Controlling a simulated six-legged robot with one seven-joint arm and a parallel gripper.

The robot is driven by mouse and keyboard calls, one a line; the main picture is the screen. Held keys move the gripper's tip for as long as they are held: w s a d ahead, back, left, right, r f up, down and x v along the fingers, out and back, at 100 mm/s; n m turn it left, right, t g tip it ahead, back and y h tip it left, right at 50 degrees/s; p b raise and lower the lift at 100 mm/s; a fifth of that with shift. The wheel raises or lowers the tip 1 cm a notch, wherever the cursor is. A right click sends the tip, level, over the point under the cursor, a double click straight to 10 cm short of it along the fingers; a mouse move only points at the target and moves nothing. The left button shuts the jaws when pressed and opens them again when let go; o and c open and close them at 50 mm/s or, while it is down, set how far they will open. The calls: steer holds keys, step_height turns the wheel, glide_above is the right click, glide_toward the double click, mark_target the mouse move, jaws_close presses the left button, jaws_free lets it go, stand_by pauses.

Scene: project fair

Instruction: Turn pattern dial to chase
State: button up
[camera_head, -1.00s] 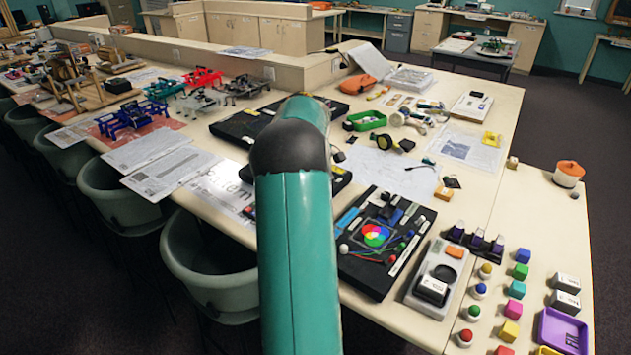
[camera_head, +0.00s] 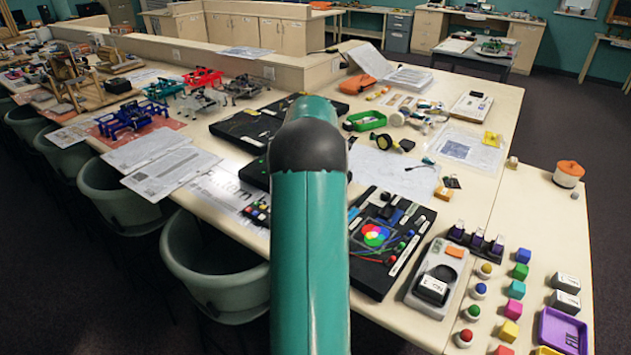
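I cannot make out a dial marked with patterns. A black board with a bright colour wheel (camera_head: 376,235) lies on the table just right of my arm; its left part is hidden by the arm. Another black board (camera_head: 236,128) lies farther back, partly behind my arm. A dark strip with small coloured buttons (camera_head: 258,212) shows at the arm's left edge. My teal arm link fills the middle of the view, and my gripper does not show.
A grey tray (camera_head: 416,300) with a labelled black piece stands right of the colour-wheel board. Several coloured cubes and knobs, a purple tray (camera_head: 563,331) and an orange-lidded pot (camera_head: 568,173) are at the right. Green-grey chairs (camera_head: 210,270) line the table's left edge.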

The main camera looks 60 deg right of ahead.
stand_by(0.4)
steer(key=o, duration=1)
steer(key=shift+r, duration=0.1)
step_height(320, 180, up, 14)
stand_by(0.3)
